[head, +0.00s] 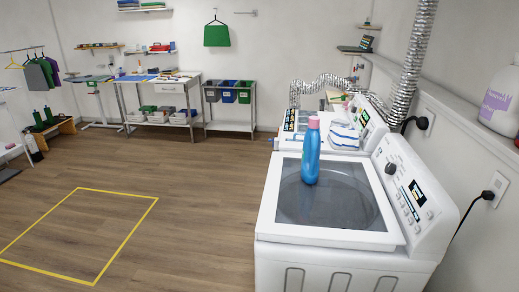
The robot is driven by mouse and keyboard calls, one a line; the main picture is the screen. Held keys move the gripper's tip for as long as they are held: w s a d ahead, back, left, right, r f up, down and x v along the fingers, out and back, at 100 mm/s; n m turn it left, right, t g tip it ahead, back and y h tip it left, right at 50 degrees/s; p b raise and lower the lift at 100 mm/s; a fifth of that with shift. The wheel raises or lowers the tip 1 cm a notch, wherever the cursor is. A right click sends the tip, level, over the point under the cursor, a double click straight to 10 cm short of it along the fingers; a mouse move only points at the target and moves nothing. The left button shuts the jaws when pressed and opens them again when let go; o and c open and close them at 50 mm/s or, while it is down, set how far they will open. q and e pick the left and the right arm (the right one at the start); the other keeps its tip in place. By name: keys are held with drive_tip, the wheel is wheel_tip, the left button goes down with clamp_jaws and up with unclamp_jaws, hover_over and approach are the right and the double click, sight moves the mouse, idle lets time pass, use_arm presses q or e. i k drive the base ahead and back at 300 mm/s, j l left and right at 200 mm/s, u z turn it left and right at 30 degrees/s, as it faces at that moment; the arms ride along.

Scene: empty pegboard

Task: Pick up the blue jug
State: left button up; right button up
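A blue jug (311,157), shaped like a bottle with a pink cap, stands upright on the glass lid of the nearest white washing machine (250,233). It stands toward the back left part of the lid, with clear lid around it. Neither of my grippers shows in the head view, so I cannot see whether they are open or shut.
The machine's control panel (412,196) rises right of the lid. A second machine behind carries a striped cloth (342,136). A white jug with a purple label (497,102) stands on the right ledge. Wooden floor (190,165) is free at left.

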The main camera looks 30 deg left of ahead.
sight(310, 151)
drive_tip(key=u, duration=0.6)
drive_tip(key=i+j+z, duration=0.2)
drive_tip(key=z, duration=0.15)
drive_tip(key=i+j+z, duration=0.15)
drive_tip(key=j+z, duration=0.2)
drive_tip(key=i+j+z, duration=0.1)
drive_tip(key=j+z, duration=0.25)
drive_tip(key=j, duration=0.1)
